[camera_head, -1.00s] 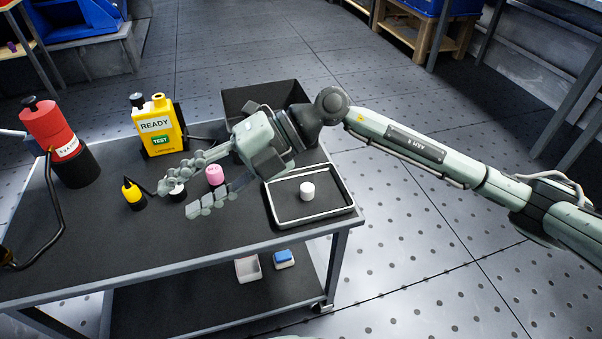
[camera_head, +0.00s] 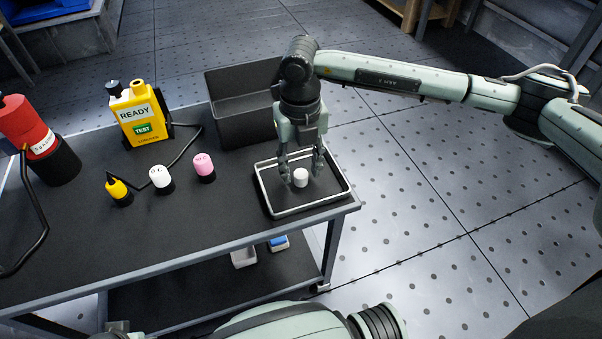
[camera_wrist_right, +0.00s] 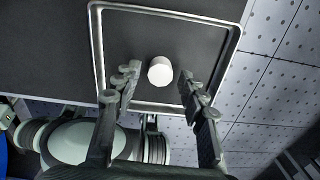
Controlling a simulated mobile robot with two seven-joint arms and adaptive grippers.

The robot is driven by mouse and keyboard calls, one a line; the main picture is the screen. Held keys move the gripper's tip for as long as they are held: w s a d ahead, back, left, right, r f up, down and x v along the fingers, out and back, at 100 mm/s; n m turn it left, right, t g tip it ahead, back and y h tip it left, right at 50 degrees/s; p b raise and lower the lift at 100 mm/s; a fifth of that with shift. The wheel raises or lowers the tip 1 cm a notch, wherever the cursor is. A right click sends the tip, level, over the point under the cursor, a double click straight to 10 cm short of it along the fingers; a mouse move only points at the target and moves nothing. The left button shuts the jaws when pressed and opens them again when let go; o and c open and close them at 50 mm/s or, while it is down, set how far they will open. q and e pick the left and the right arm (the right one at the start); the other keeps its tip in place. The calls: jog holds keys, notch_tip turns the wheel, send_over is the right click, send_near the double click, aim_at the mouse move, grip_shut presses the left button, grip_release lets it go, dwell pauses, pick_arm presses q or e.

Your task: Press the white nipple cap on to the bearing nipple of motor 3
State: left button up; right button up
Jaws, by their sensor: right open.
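A small white cylinder, which looks like the nipple cap (camera_head: 301,178), stands upright on the floor of a shallow black tray with a pale rim (camera_head: 318,206). It also shows in the right wrist view (camera_wrist_right: 160,71). My right gripper (camera_head: 302,175) points down over the tray. Its two fingers are open, one on each side of the cap, with a gap on both sides in the wrist view. I cannot tell how far its tips are above the tray floor. Motor 3 and its bearing nipple are not in view. My left gripper does not show.
A deep black bin (camera_head: 248,120) stands behind the tray. Left of it on the dark cart top (camera_head: 190,230) are a yellow READY/TEST device (camera_head: 141,115), pink (camera_head: 204,166), white (camera_head: 161,177) and yellow (camera_head: 118,189) capped pieces, and a red-black canister (camera_head: 38,135).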

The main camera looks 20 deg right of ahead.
jog(key=shift+f, duration=0.5)
jog(key=c, duration=0.7)
jog(key=shift+r, duration=0.1)
